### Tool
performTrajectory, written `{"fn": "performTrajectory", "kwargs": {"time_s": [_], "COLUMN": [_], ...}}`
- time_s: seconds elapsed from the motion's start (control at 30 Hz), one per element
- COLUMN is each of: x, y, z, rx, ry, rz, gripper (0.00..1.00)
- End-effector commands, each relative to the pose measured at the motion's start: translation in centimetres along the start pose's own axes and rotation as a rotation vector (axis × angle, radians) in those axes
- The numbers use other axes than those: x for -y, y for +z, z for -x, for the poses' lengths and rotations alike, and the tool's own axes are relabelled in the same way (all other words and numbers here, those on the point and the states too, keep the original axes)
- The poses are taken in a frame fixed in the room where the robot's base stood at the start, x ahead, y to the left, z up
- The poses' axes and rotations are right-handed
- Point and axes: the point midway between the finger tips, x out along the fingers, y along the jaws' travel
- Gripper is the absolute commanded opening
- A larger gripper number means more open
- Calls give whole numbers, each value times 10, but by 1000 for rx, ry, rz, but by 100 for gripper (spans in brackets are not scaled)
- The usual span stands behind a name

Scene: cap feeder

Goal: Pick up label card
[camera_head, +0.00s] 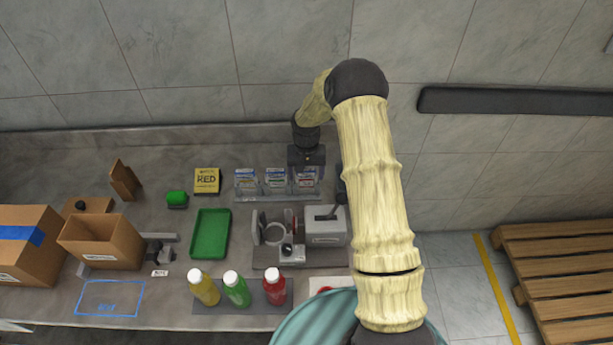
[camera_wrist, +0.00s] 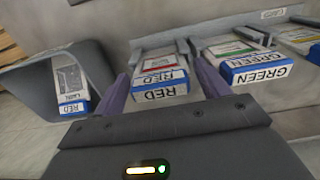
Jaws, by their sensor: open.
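The label cards stand in a grey rack (camera_head: 277,199) at the back of the counter, in three groups. The group marked RED (camera_wrist: 160,92) has a white-and-blue front and lies between my gripper's fingers in the wrist view; in the head view it is the rightmost group (camera_head: 306,174). The GREEN group (camera_wrist: 252,73) is beside it, and a third group (camera_wrist: 304,40) is partly cut off. My gripper (camera_wrist: 160,75) is open, one finger at each side of the RED cards; contact cannot be told. In the head view the gripper (camera_head: 306,165) covers part of them.
A grey bin (camera_wrist: 95,62) with another RED card (camera_wrist: 70,88) stands close by.

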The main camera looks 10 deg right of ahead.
Motion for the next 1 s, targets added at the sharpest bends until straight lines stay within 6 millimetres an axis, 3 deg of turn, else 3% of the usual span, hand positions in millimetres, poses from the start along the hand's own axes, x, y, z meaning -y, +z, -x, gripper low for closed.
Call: {"fn": "performTrajectory", "kwargs": {"time_s": [0.37,0.53,0.57,0.83,1.0], "x": [0,0,0,0,0], "y": [0,0,0,0,-1], "z": [0,0,0,2,13], "rx": [0,0,0,-1,-4], "ry": [0,0,0,0,0], "rz": [0,0,0,0,0], "gripper": [75,43,41,41,41]}}
